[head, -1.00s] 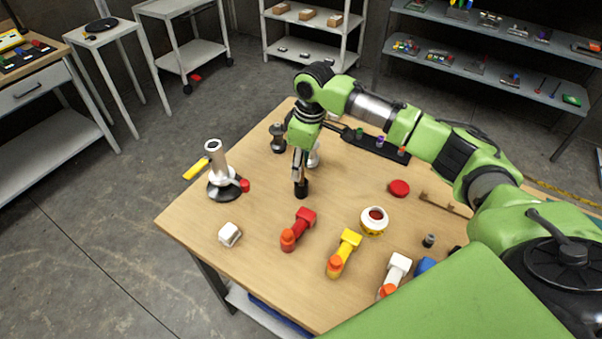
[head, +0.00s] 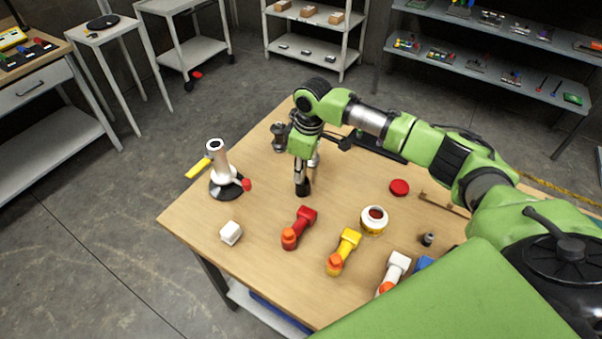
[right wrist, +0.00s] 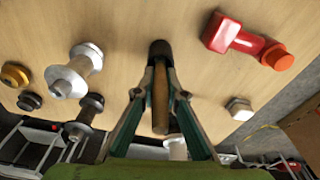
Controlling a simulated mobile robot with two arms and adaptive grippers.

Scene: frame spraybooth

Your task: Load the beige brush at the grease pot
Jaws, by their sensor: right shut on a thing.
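My right gripper (head: 301,176) points down over the middle-left of the wooden table. In the right wrist view its fingers (right wrist: 160,72) are shut on the tan handle of the beige brush (right wrist: 160,100). A dark round piece (right wrist: 160,48) is at the brush's far end; it also shows below the fingers in the head view (head: 303,189). I cannot tell whether it touches the table. The likely grease pot, a white pot with a yellow band and dark red inside (head: 374,220), stands open to the right of the gripper. My left gripper is not in view.
A red disc (head: 399,187) lies behind the pot. Red (head: 298,228), yellow (head: 344,252) and white (head: 393,272) fittings lie along the front. A white block (head: 231,232) and a silver stand (head: 222,172) are at left. Dark and metal spools stand behind the gripper.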

